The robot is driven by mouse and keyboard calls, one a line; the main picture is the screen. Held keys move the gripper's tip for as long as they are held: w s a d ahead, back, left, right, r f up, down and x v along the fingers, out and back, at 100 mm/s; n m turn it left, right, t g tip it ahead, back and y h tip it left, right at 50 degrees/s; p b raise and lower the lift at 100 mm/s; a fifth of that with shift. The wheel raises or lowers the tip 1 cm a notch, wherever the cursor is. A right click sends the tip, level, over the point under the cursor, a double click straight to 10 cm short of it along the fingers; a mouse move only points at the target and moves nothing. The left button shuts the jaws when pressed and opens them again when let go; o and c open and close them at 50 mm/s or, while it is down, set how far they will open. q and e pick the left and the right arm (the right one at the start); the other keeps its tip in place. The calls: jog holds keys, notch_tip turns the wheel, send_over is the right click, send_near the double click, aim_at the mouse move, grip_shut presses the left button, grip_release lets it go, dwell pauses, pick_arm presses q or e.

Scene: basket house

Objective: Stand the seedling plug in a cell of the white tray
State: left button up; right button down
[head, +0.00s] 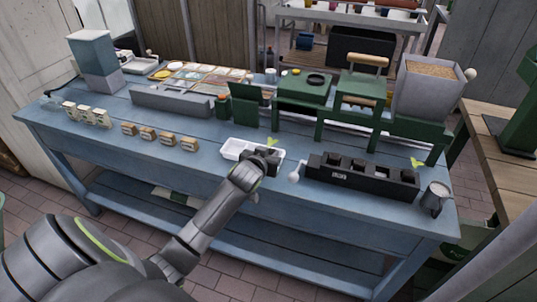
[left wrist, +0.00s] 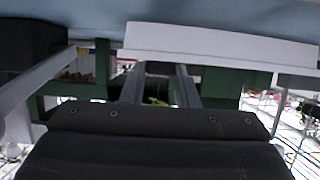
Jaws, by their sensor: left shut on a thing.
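The white tray (head: 233,148) lies near the front edge of the blue bench in the head view. Its wall also shows across the top of the left wrist view (left wrist: 215,45). My left gripper (head: 264,156) is at the tray's right end, shut on the seedling plug. The plug's green leaves (head: 271,142) stick up above the fingers; a bit of green also shows between the fingers in the left wrist view (left wrist: 157,101). The plug's body is mostly hidden, and I cannot tell whether it touches the tray. My right gripper is out of view.
A black block with several square holes (head: 360,174) stands to the right, another seedling (head: 417,163) at its end. A white spoon-like tool (head: 294,173) lies between. A metal cup (head: 435,198) is at the right. A green stand (head: 322,118) rises behind. Small labelled blocks (head: 147,134) stand left.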

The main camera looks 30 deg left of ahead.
pick_arm(q)
jog(key=o, duration=0.9)
jog(key=shift+f, duration=0.1)
jog(key=shift+o, duration=0.2)
jog(key=shift+r, duration=0.2)
jog(key=v, duration=1.2)
jog(key=shift+f, duration=0.1)
